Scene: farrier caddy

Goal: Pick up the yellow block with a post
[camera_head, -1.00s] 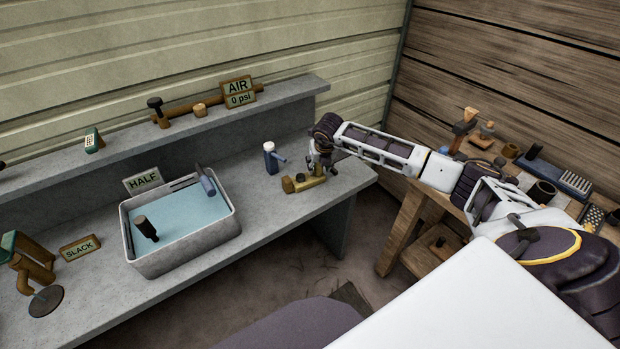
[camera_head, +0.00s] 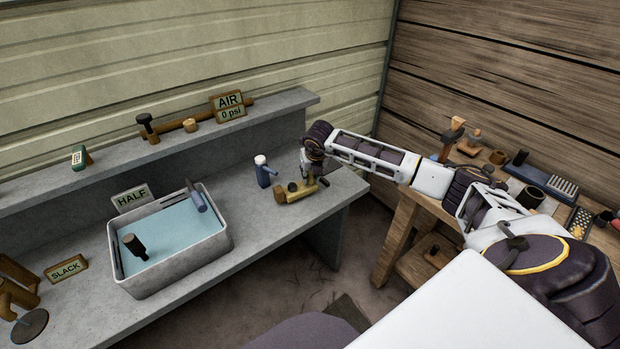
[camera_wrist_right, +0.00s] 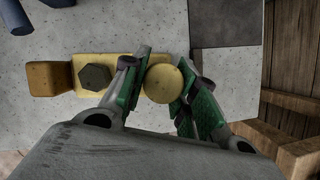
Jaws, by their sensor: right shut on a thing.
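The yellow block with a post (camera_head: 297,192) is at the right end of the grey bench, and it looks to be resting on the bench top. My right gripper (camera_head: 314,174) reaches down over its right part. In the right wrist view the yellow block (camera_wrist_right: 93,60) shows a dark hexagonal piece on top and a brown block at its left end. The green-padded fingers of the right gripper (camera_wrist_right: 163,88) are shut on the round yellow post, one on each side. My left gripper is in neither view.
A blue bottle with a pale cap (camera_head: 263,170) stands just left of the block. A grey tub of water (camera_head: 172,270) is further left. A raised shelf (camera_head: 215,133) runs behind. A wooden table (camera_head: 410,205) with several tools stands at the right.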

